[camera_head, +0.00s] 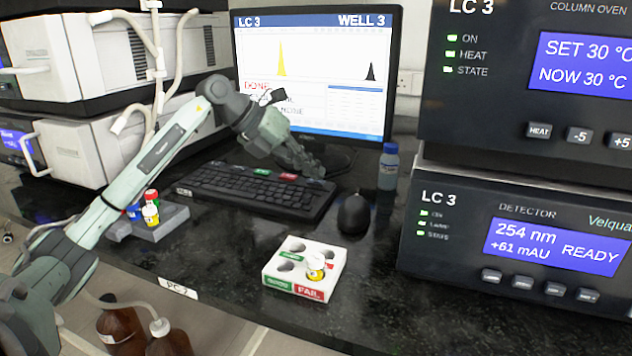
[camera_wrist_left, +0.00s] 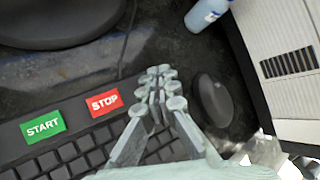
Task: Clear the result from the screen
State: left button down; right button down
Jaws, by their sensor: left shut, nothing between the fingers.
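The screen (camera_head: 330,100) stands at the back and shows "LC 3", "WELL 3", a yellow peak, a black peak and red text partly hidden by my left arm. The black keyboard (camera_head: 240,190) lies in front of it. On its far edge are a green START key (camera_wrist_left: 43,126) and a red STOP key (camera_wrist_left: 104,102). My left gripper (camera_head: 312,170) is shut and empty, over the keyboard's far right end. In the left wrist view its fingertips (camera_wrist_left: 163,80) appear just right of the STOP key; their height cannot be told. My right gripper is not in view.
A mouse (camera_head: 354,213) and a bottle (camera_head: 389,166) stand right of the keyboard. A white rack (camera_head: 280,274) with a yellow-labelled vial (camera_head: 315,266) is in front. A grey holder (camera_head: 165,224) with several vials is at left. Instruments (camera_head: 520,235) block the right.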

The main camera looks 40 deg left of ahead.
aim_at(312, 181)
pick_arm(q)
jog(key=shift+f, duration=0.3)
jog(key=shift+r, duration=0.15)
jog(key=shift+r+p, duration=0.6)
jog(key=shift+r, duration=0.15)
notch_tip(312, 181, up, 5)
jog(key=p, duration=0.4)
dwell(1.0)
